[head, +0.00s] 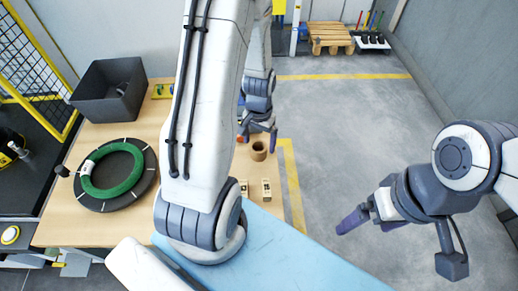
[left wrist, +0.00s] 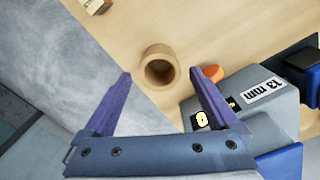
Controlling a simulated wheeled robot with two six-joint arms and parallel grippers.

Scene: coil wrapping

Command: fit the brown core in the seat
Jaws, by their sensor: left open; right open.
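The brown core (head: 258,155) is a short hollow cylinder standing upright on the wooden table near its right edge. In the left wrist view the core (left wrist: 150,55) shows its open top, just beyond and between my fingertips. My left gripper (head: 260,134) is open and empty above the core; its two purple fingers (left wrist: 160,78) are spread apart. My right gripper (head: 367,222) is open and empty over the floor, well to the right of the table. I cannot make out which thing is the seat.
A grey device marked "13 mm" (left wrist: 262,95) with an orange knob (left wrist: 212,73) stands close right of the core in the wrist view. A green ring (head: 112,188) lies on a black disc (head: 148,163). A dark bin (head: 108,88) stands behind. Small blocks (head: 266,189) lie in front.

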